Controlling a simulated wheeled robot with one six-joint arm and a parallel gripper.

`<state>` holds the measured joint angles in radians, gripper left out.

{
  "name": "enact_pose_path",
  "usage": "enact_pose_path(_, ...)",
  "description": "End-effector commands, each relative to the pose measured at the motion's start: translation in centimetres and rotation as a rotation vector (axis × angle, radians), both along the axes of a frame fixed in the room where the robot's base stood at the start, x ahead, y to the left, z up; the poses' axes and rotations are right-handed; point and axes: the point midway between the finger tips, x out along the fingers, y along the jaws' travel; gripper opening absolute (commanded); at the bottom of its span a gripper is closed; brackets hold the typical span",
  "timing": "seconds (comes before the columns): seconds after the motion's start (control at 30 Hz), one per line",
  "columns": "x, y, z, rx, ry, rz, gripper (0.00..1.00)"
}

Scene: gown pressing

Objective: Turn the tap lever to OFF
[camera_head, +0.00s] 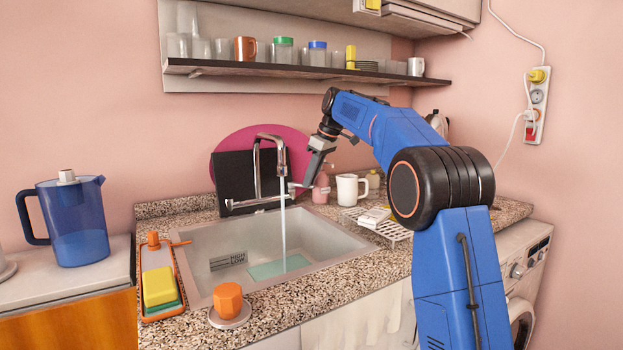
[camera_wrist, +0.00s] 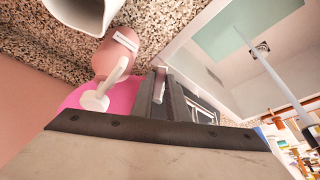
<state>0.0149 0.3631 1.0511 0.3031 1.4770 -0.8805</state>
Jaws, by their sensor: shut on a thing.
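The chrome tap (camera_head: 257,172) stands at the back of the sink, and a stream of water (camera_head: 283,235) falls from its spout into the basin. Its lever (camera_head: 293,187) is at the right end of the tap body. My gripper (camera_head: 307,183) reaches down from the upper right and is shut on the lever. In the wrist view my gripper (camera_wrist: 168,88) fills the lower middle, with a small light piece of the lever (camera_wrist: 158,88) between the dark fingers. Most of the lever is hidden by the fingers, and I cannot read any OFF mark.
A pink soap bottle (camera_head: 321,188) and white mug (camera_head: 347,190) stand close to the right of my gripper. A magenta round board (camera_head: 230,150) and a black board (camera_head: 232,178) lean behind the tap. A shelf (camera_head: 300,72) hangs above. The sink (camera_head: 215,240) has open room.

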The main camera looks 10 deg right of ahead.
Motion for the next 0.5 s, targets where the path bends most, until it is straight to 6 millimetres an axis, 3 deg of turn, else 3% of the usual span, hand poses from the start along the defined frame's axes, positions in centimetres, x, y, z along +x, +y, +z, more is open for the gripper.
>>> enact_pose_path(0.5,-2.2,3.0,0.1,0.000,-0.003,-0.461,0.00)
